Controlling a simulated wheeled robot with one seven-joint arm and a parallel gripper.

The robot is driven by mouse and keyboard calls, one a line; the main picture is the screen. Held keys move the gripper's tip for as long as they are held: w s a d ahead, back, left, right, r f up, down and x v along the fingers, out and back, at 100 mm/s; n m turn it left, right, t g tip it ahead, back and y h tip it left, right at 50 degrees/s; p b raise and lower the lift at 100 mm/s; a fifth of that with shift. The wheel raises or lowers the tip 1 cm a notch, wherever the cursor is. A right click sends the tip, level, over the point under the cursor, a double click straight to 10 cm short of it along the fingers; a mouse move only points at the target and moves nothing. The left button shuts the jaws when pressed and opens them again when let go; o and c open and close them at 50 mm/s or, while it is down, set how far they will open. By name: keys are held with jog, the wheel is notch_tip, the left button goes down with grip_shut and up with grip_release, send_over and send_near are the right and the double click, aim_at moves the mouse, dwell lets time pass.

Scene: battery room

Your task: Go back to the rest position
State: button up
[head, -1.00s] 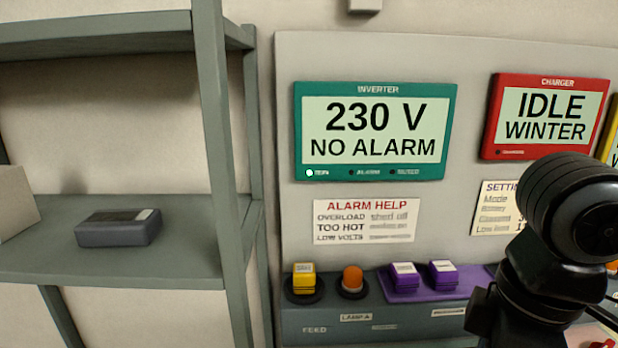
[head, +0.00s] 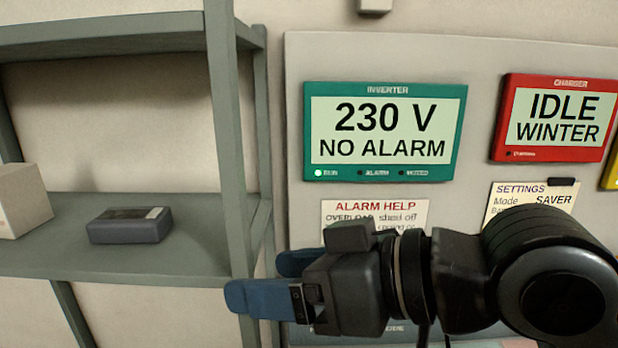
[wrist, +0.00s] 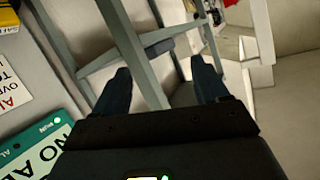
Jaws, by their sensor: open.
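My gripper (head: 262,281) is open and empty, in front of the lower part of the panel and close to the shelf post in the head view. Its blue fingers point left. In the wrist view my gripper (wrist: 163,82) shows two dark fingers spread apart with nothing between them. Beyond them are the grey shelf frame and the floor. My forearm reaches in from the right and hides the lower panel with its switches.
A green inverter display (head: 384,132) reads 230 V, NO ALARM. A red charger display (head: 556,118) reads IDLE, WINTER. A grey shelf (head: 110,262) at left holds a dark box (head: 130,226) and a pale carton (head: 22,200). Its post (head: 232,150) stands beside my fingers.

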jog(key=s+d+f+m+t+h, duration=0.4)
jog(key=d+f+m+t+h, duration=0.15)
jog(key=f+m, duration=0.2)
jog(key=s+d+f+m+t+h, duration=0.4)
jog(key=d+f+m+t, duration=0.25)
jog(key=m, duration=0.25)
jog(key=s+d+f+n+g+h, duration=0.1)
jog(key=s+d+f+n+h, duration=0.15)
jog(key=s+d, duration=0.6)
jog(key=s+d+f+n+g+h, duration=0.15)
jog(key=s+d+f+n, duration=0.25)
jog(key=s, duration=1)
notch_tip(320, 180, down, 10)
jog(key=b, duration=1)
jog(key=shift+a, duration=0.15)
jog(key=shift+s+y, duration=0.1)
jog(key=shift+y, duration=0.15)
